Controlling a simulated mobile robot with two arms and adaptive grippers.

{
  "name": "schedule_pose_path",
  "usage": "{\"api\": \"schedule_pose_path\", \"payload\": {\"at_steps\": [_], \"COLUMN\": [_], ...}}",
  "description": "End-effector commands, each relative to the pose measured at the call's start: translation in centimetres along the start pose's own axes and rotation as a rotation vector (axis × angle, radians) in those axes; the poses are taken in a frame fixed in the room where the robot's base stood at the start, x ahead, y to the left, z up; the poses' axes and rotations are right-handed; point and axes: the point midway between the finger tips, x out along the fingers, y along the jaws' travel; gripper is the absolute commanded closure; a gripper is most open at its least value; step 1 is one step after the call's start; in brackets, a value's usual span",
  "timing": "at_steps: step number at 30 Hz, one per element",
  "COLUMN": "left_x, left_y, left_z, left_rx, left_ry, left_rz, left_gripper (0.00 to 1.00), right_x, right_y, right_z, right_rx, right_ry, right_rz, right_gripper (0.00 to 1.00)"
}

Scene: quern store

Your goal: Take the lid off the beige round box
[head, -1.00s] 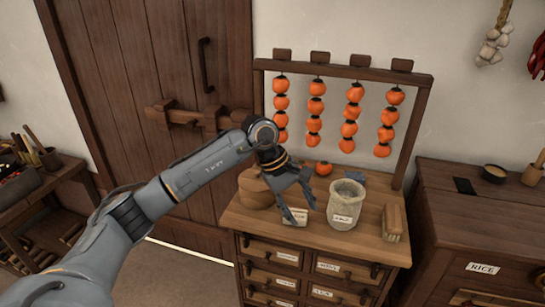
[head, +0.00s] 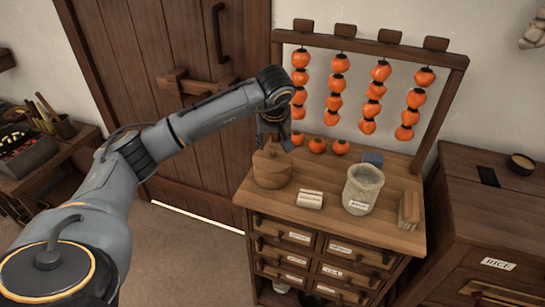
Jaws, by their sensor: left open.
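The beige round box (head: 271,178) stands at the left end of the wooden drawer chest's top. Its lid (head: 270,159) sits on it, with a small knob on top. My left gripper (head: 274,141) is open and points down just above the lid, around or right behind the knob. I cannot tell whether the fingers touch it. My right gripper is not in view.
Strings of persimmons (head: 374,92) hang from a wooden rack (head: 452,105) behind. Loose persimmons (head: 317,145) lie beneath them.

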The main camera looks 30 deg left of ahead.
Motion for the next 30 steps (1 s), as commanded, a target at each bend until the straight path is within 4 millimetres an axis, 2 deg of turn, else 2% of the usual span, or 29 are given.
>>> {"api": "schedule_pose_path", "payload": {"at_steps": [5, 9, 18, 20, 25, 30], "left_x": [2.2, 4.2, 4.9, 4.9, 4.9, 4.9], "left_y": [-0.1, -0.1, -0.1, -0.1, -0.1, -0.1], "left_z": [-0.6, -0.6, -0.6, -0.6, -0.6, -0.6], "left_rx": [-0.001, -0.001, 0.000, 0.000, 0.000, 0.000], "left_ry": [-0.007, -0.005, -0.001, -0.001, -0.001, -0.001], "left_rz": [-0.003, -0.001, 0.001, 0.001, 0.001, 0.001], "left_gripper": [0.53, 0.53, 0.53, 0.63, 0.98, 1.00], "right_x": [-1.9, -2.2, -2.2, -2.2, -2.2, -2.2], "right_y": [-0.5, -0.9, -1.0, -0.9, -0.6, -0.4], "right_z": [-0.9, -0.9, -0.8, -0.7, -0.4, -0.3], "right_rx": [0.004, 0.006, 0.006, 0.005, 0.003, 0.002], "right_ry": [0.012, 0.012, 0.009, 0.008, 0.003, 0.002], "right_rz": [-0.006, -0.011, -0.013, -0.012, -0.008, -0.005], "right_gripper": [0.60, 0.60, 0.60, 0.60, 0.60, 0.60]}}
